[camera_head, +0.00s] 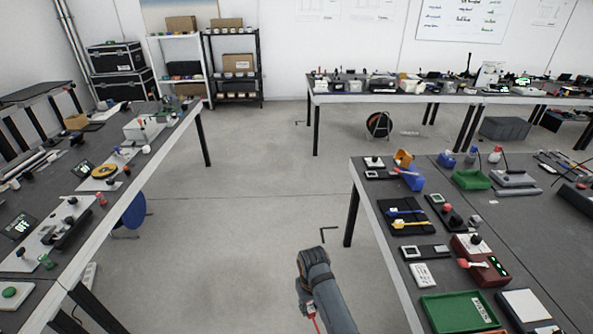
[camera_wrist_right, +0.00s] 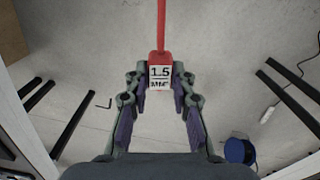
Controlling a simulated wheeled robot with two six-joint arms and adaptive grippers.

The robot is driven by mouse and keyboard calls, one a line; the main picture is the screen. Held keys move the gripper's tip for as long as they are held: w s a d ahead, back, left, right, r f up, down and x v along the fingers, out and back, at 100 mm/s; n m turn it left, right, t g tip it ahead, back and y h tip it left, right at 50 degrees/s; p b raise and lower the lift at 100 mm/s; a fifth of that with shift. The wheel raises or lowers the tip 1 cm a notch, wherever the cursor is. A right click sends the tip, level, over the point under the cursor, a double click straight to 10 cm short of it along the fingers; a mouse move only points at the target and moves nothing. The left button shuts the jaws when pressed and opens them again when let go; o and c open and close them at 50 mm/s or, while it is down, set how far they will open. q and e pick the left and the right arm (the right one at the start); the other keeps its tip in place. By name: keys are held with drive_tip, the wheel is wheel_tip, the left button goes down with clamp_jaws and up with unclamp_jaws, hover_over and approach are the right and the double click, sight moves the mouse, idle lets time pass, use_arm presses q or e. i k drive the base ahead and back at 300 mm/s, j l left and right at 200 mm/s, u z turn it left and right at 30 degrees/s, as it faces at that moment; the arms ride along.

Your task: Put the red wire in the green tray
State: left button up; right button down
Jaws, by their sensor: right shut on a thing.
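My right gripper (camera_head: 308,298) is over the open floor, left of the right-hand table. In the wrist view its fingers (camera_wrist_right: 160,78) are closed on the red wire (camera_wrist_right: 160,25), gripping a red block with a white "1.5" label. In the head view a bit of the red wire (camera_head: 314,318) shows below the gripper. A large green tray (camera_head: 460,311) lies at the near left edge of the right-hand table, to the right of the gripper and apart from it. A smaller green tray (camera_head: 471,179) stands farther back. My left gripper is out of view.
The right-hand table (camera_head: 408,286) also holds a red box (camera_head: 481,262), a black tray with blue and yellow tools (camera_head: 404,217), and a white-topped box (camera_head: 525,305) beside the large green tray. A long cluttered table (camera_head: 165,147) stands at left. The floor between is clear.

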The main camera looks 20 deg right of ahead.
sight(460, 313)
drive_tip(key=k+z, duration=0.2)
drive_tip(key=z, duration=0.2)
drive_tip(key=k+l+z, duration=0.15)
drive_tip(key=z, duration=0.25)
drive_tip(key=k+l+z, duration=0.2)
drive_tip(key=z, duration=0.2)
